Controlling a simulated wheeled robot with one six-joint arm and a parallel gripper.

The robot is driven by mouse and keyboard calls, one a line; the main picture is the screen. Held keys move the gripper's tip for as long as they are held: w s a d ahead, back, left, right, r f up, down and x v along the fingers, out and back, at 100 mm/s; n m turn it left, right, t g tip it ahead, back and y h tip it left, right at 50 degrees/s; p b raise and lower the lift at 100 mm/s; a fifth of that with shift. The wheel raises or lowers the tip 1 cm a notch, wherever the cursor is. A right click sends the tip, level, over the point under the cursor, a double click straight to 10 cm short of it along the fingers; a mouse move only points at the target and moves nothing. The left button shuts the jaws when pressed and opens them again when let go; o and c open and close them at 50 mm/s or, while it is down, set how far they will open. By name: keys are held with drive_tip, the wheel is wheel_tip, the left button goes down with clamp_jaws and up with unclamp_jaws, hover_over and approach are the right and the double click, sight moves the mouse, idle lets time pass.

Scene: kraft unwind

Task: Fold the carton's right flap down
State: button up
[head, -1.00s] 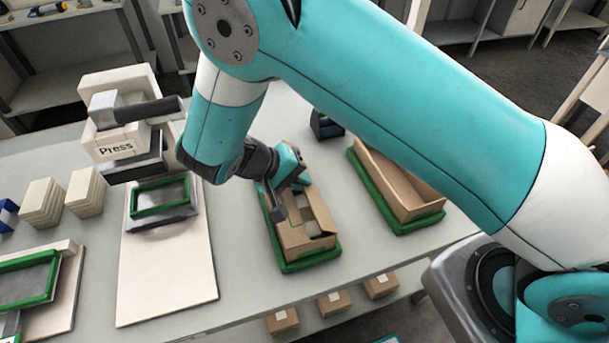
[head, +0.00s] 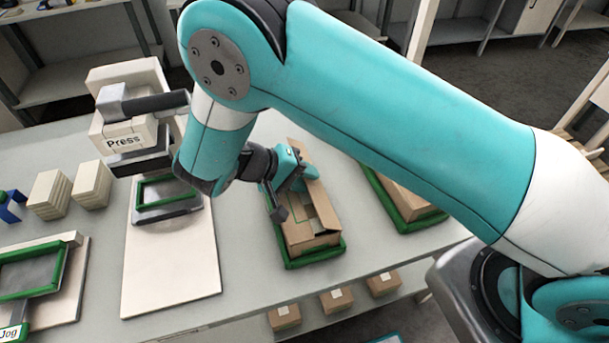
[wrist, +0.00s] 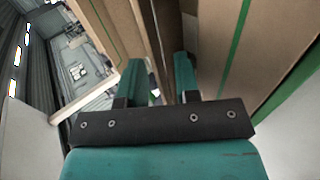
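The carton (head: 313,241) sits in a green-rimmed tray (head: 318,261) on the bench. Its right flap (head: 324,205) shows as a brown panel along the right side, tilted up by the opening; its exact angle is hard to tell. My gripper (head: 288,190) is at the carton's far left part, partly hiding the opening. In the wrist view, the two teal fingers (wrist: 158,75) are apart, with cardboard edges showing between and beyond them. I cannot tell whether a finger touches the flap.
A second carton (head: 409,202) in a green tray stands to the right, partly behind my arm. A press (head: 135,130) with a pale board (head: 170,265) is to the left. White stacked blocks (head: 90,185) stand farther left. Bench between board and carton is clear.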

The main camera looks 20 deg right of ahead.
drive_tip(key=p+v, duration=0.1)
drive_tip(key=v, duration=1.1)
